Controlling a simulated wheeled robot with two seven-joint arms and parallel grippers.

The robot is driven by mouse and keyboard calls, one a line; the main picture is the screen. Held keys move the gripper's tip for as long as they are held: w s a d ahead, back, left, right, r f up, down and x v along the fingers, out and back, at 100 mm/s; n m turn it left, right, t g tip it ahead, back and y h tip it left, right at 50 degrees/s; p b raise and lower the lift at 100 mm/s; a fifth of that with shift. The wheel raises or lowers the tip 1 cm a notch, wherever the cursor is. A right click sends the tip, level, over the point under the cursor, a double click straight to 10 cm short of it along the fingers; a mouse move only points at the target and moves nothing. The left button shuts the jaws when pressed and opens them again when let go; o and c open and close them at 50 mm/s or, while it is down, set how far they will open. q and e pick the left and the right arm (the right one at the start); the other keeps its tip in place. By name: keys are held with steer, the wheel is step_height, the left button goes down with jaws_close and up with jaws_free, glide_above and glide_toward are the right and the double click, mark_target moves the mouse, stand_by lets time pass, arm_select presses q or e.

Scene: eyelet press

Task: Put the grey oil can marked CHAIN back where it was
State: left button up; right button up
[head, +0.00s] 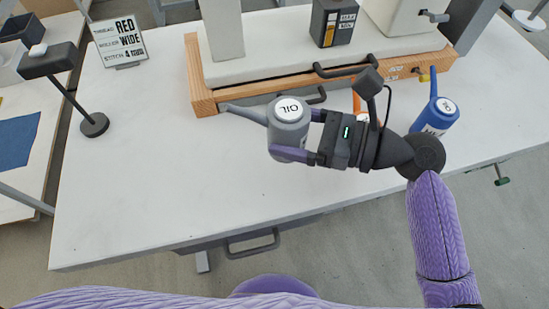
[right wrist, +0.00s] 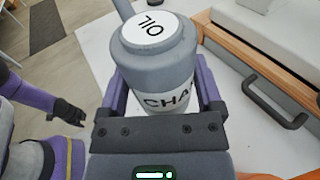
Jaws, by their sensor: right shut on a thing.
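The grey oil can (head: 288,128) has a white OIL cap label and a long spout pointing left in the head view. In the right wrist view the can (right wrist: 155,60) shows part of the word CHAIN on its white band. My right gripper (head: 300,137) is shut around the can's body, one purple finger on each side. The can looks near upright over the white table (head: 150,170), in front of the wooden-edged base; I cannot tell whether its bottom touches the table. My left gripper (right wrist: 68,112) shows small at the left of the right wrist view, its jaws unclear.
A blue oil can (head: 435,117) stands to the right, beyond my right wrist. An orange item (head: 357,101) is mostly hidden behind my right gripper. The table's front left is clear.

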step_height(320, 180, down, 8)
steer(key=b, duration=0.4)
steer(key=shift+d, duration=0.1)
steer(key=shift+r, duration=0.2)
steer(key=o, duration=0.8)
steer(key=shift+f, duration=0.1)
arm_select(q)
steer(key=shift+g, duration=0.3)
steer(key=f, duration=0.3)
steer(key=s+f, duration=0.1)
steer(key=f, duration=0.1)
steer(key=shift+d, duration=0.25)
steer(key=shift+s, duration=0.1)
arm_select(e)
steer(key=shift+d+r, duration=0.2)
steer(key=p+v, duration=0.3)
steer(key=v, duration=0.8)
steer(key=shift+d, duration=0.1)
arm_select(q)
steer(key=r, duration=0.1)
steer(key=w+r, duration=0.1)
steer(key=shift+w+r, duration=0.25)
steer(key=shift+r, duration=0.1)
arm_select(e)
steer(key=shift+s+d, duration=0.1)
steer(key=shift+d, duration=0.05)
